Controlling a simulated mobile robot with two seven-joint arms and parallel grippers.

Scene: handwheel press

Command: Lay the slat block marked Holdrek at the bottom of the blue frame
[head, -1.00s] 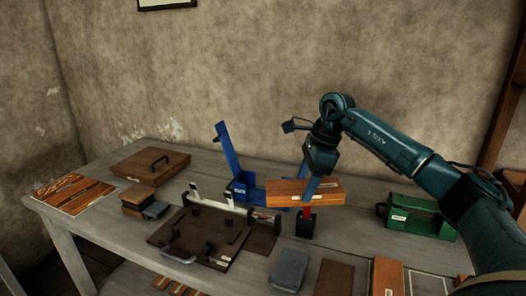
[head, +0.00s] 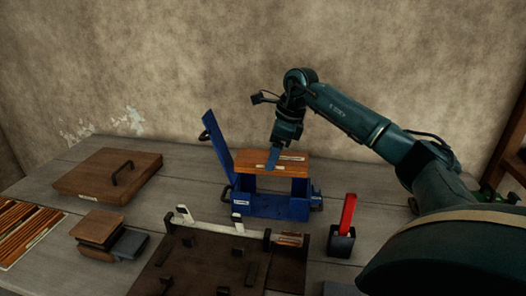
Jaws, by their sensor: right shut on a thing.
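My right gripper (head: 273,160) points down and is shut on a reddish-brown wooden slat block (head: 310,168). The block bears white labels, too small to read. It is level, directly over the open blue frame (head: 265,209). I cannot tell whether its underside touches the frame's upper edges. The frame stands on the grey table with its blue lid or arm (head: 219,146) raised on the left. The frame's inside is dark and partly hidden beneath the block. My left gripper is out of view.
A dark board with pegs (head: 210,268) lies in front of the frame. A black holder (head: 340,243) with a red piece (head: 348,212) stands to the right. A handled wooden box (head: 108,176) and small stacked blocks (head: 98,228) sit left. Table behind the box is clear.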

